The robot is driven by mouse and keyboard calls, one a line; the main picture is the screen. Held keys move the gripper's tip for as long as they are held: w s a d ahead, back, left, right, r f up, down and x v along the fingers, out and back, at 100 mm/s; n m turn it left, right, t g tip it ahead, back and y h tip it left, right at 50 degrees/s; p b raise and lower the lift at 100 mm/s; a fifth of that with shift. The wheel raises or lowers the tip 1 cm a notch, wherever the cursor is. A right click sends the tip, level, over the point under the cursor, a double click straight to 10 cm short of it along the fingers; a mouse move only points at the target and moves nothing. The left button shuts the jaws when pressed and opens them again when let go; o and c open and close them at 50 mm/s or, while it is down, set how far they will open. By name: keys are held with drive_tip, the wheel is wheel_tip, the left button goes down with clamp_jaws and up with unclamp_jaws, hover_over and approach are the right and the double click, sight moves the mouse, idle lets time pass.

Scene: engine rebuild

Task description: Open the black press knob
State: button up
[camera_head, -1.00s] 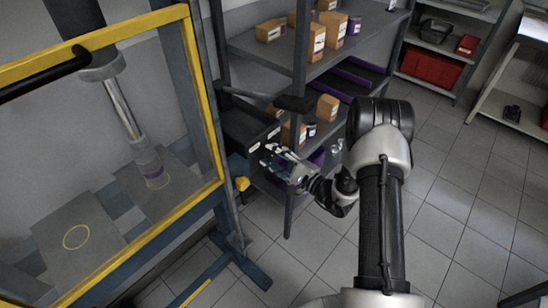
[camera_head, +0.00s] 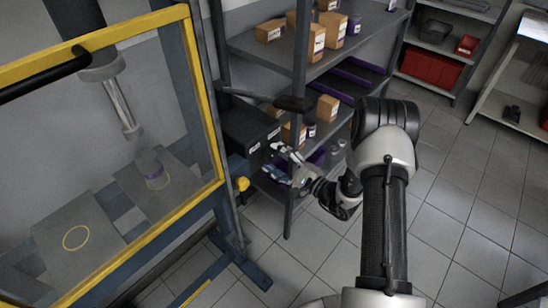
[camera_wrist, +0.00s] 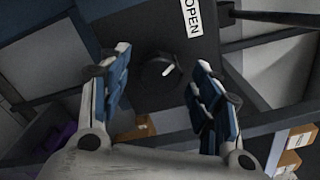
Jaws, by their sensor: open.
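The black press knob (camera_wrist: 158,71) is a round dial with a white pointer mark on the face of a dark box. It lies between the two fingers of my gripper (camera_wrist: 161,62) in the wrist view, with a gap on each side. The pointer leans up and right, toward a white "OPEN" label (camera_wrist: 193,17). My gripper (camera_head: 272,161) is open and empty in front of the black control box (camera_head: 245,123) in the head view, where the knob is hidden or too small to tell.
The press's yellow-framed guard (camera_head: 212,120) with a black handle stands on the left. A yellow knob (camera_head: 242,184) sits on its frame. A black bar juts above the control box. Shelves (camera_head: 345,55) with cardboard boxes stand behind. The tiled floor (camera_head: 460,200) is clear on the right.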

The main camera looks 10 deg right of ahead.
drive_tip(key=v, duration=1.1)
drive_tip(key=s+a+r+n+g+y, duration=0.2)
drive_tip(key=s+a+r+n+g, duration=1)
drive_tip(key=a+r, duration=0.4)
drive_tip(key=s+d+r+n+g+h, duration=0.1)
drive_tip(key=s+r+n+g+h, duration=0.15)
drive_tip(key=s+h, duration=0.6)
drive_tip(key=s+d+r+n+t+h, duration=0.2)
drive_tip(key=s+d+r+t+h, duration=0.2)
drive_tip(key=d, duration=0.4)
drive_tip(key=shift+s+r+t, duration=0.15)
drive_tip(key=shift+s+t, duration=0.2)
drive_tip(key=shift+s, duration=0.55)
